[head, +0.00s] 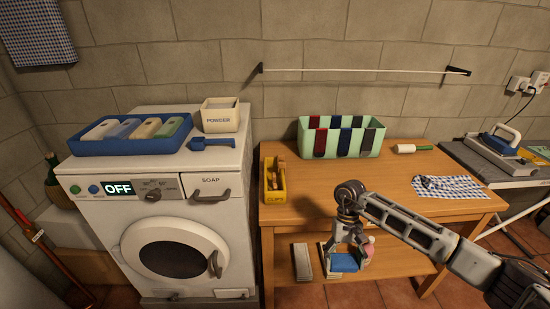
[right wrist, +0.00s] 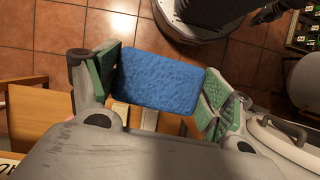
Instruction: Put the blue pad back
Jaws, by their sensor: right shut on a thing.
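My right gripper (head: 345,252) reaches down in front of the wooden table. It is shut on a blue pad (head: 345,263). In the right wrist view the blue pad (right wrist: 162,80) is a rough-faced rectangle, held by its two ends between the green-lined fingers of the right gripper (right wrist: 160,82). The pad shows in front of the lower shelf (head: 395,262); I cannot tell whether it touches anything there. A blue tray (head: 110,149) on the washing machine holds several pads in a row, white, blue, cream and green. My left gripper is not in view.
A powder box (head: 220,118) and a blue scoop (head: 211,144) sit by the tray. The tabletop holds a yellow clips box (head: 274,188), a mint divided bin (head: 304,134), a white roller (head: 405,149) and a checked cloth (head: 465,188). The table's front edge lies beside my right gripper.

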